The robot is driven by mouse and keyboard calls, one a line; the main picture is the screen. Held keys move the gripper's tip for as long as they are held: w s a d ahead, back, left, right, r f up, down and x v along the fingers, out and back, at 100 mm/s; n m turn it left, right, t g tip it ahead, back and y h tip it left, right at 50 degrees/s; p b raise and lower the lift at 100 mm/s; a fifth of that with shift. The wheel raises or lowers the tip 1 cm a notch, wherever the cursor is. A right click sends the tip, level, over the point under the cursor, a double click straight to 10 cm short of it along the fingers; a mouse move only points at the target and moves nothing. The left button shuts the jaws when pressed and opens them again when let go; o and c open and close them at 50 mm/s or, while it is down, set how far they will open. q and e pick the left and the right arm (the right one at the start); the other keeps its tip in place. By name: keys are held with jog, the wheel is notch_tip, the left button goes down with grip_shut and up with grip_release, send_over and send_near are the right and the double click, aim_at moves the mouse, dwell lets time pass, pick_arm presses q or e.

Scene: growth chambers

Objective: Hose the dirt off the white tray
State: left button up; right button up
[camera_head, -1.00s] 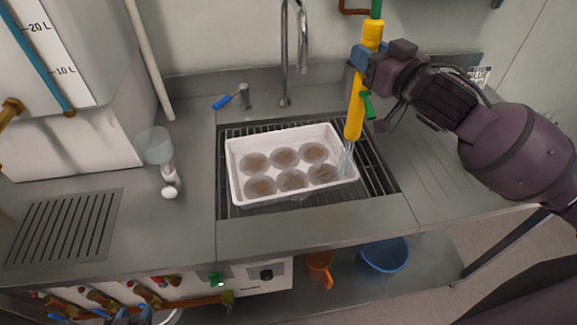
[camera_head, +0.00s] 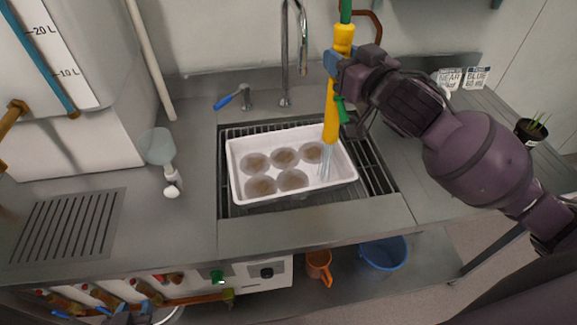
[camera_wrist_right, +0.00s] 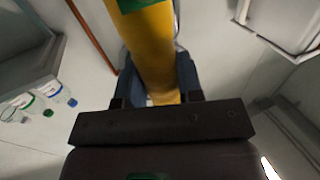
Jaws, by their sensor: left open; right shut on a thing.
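The white tray (camera_head: 238,181) lies on the rack in the sink. Several round brown dirt patches (camera_head: 262,186) show on its floor; the lower right spot is clean. My right gripper (camera_head: 335,66) is shut on the yellow hose wand (camera_head: 330,115), which is upright with its nozzle down over the tray's right part. Water (camera_head: 325,163) sprays from it into the tray, close to the upper right patch. The yellow wand (camera_wrist_right: 148,50) also shows between the fingers in the right wrist view.
A tap (camera_head: 285,70) stands behind the sink, with a blue-handled lever (camera_head: 232,98) beside it. A clear container (camera_head: 160,150) is on the left counter. Pots and labelled packets (camera_head: 475,78) are at the right. A blue bucket (camera_head: 383,255) and orange jug (camera_head: 319,265) are below.

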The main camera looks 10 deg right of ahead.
jog(key=shift+w+r, duration=0.1)
jog(key=shift+w, duration=0.1)
jog(key=shift+w, duration=0.25)
dwell(0.3)
dwell(0.9)
jog(key=shift+w+d, duration=0.1)
